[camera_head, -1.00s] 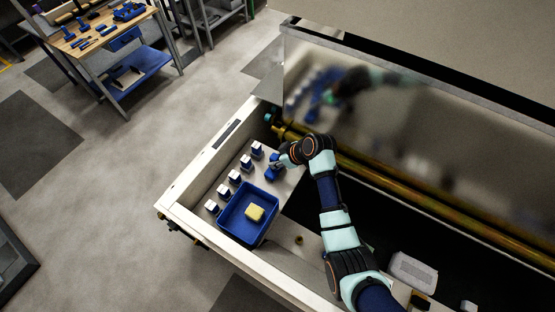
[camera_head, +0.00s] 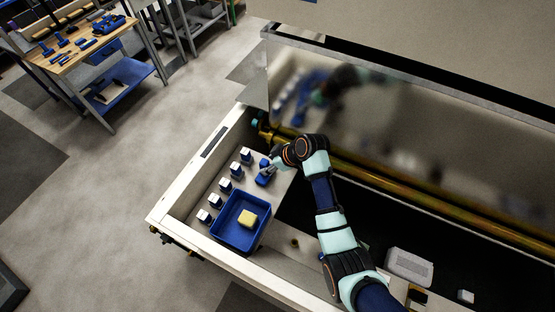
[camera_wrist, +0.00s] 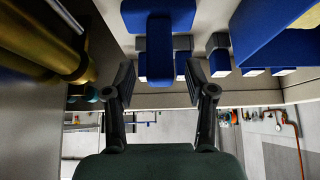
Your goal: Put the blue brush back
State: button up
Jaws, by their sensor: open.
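The blue brush (camera_head: 263,179) is on the pale ledge inside the hopper's left end, beside a row of small blue-and-white blocks (camera_head: 225,186). In the wrist view, the blue brush (camera_wrist: 159,24) appears ahead of my gripper as a wide blue part with a narrower blue part reaching toward me. My gripper (camera_head: 272,167) is close to the brush. In the wrist view, my open gripper (camera_wrist: 159,82) has one finger on either side of the brush's narrower part. I cannot tell whether the fingers touch it.
A blue tray (camera_head: 225,240) holding a yellow sponge (camera_head: 247,218) stands just in front of the row of blocks. A brass-coloured rail (camera_head: 370,181) runs along the hopper's rear wall. A grey-white block (camera_head: 409,265) lies to the right. A workbench (camera_head: 62,62) with blue items stands away at upper left.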

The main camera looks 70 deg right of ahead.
jog(key=v, duration=0.9)
jog(key=shift+s+r, duration=0.2)
jog(key=shift+r, duration=0.15)
jog(key=shift+a, duration=0.15)
jog(key=w+a+r+n+t, duration=0.1)
jog(key=w+a+r, duration=0.2)
jog(key=w+a, duration=0.55)
jog(key=w+a+r+t, duration=0.1)
jog(key=w+a+r, duration=0.35)
jog(key=a, duration=0.75)
jog(key=a+r+t+p, duration=0.1)
jog(key=a+r, duration=0.2)
jog(key=a, duration=0.4)
jog(key=a+r+t+p, duration=0.1)
jog(key=a+r, duration=0.3)
jog(key=a, duration=0.3)
jog(key=a+r+t+y+p, duration=0.1)
jog(key=a+r, duration=0.3)
jog(key=a, duration=0.3)
jog(key=shift+w+n+t, duration=0.4)
jog(key=shift+a, duration=0.15)
